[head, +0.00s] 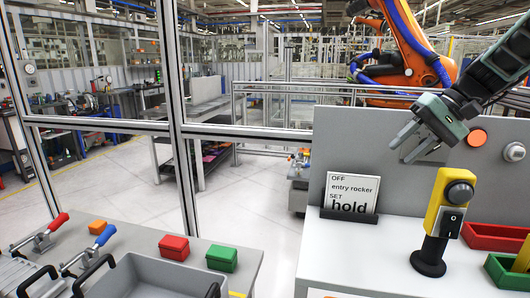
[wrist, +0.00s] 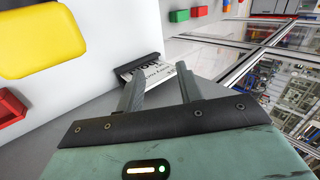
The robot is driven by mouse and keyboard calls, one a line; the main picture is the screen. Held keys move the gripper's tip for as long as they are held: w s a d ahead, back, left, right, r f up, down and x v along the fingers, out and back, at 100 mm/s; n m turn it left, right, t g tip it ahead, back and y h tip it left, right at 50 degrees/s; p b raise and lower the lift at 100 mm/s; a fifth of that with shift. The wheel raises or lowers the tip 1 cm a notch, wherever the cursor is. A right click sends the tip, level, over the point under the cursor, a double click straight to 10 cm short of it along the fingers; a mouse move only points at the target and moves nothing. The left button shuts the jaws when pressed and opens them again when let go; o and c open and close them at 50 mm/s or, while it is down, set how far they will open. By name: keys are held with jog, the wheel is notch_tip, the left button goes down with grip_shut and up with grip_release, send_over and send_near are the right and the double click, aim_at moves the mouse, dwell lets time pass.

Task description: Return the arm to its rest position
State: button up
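My gripper (head: 402,152) is in the air at the upper right of the head view, in front of the grey panel (head: 350,135). Its fingers point down and left. In the wrist view the two fingers (wrist: 160,72) stand apart with nothing held between them. Below and right of it in the head view stands a yellow control post (head: 437,205) with a round dark grey knob and a black rocker (head: 451,222). The gripper is clear of the post. A yellow surface also shows large in the wrist view (wrist: 38,42).
A sign (head: 350,193) reading "OFF entry rocker SET hold" stands on the white bench (head: 350,255). Red (head: 492,237) and green (head: 503,277) trays lie right. An orange button (head: 477,138) is on the panel. Left are a grey bin (head: 150,270), two toggle clamps and small boxes.

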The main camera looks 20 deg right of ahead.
jog(key=s+a+f+n+g+h, duration=0.1)
jog(key=s+a+f+n+g, duration=0.2)
jog(key=a, duration=0.7)
jog(key=s+a+f+n+g+h, duration=0.15)
jog(key=a+f, duration=0.25)
jog(key=a, duration=0.6)
jog(key=s+a+f+n+h+p, duration=0.1)
jog(key=s+a+f+n+h, duration=0.1)
jog(key=s+a, duration=0.4)
jog(key=s+a+f+n+h+p, duration=0.1)
jog(key=s+a+f+n, duration=0.3)
jog(key=s, duration=0.5)
jog(key=shift+s+a+f+n+t+h, duration=0.25)
jog(key=shift+a+f+n+t+h, duration=0.1)
jog(key=shift+a+n, duration=0.75)
jog(key=shift+d, duration=0.1)
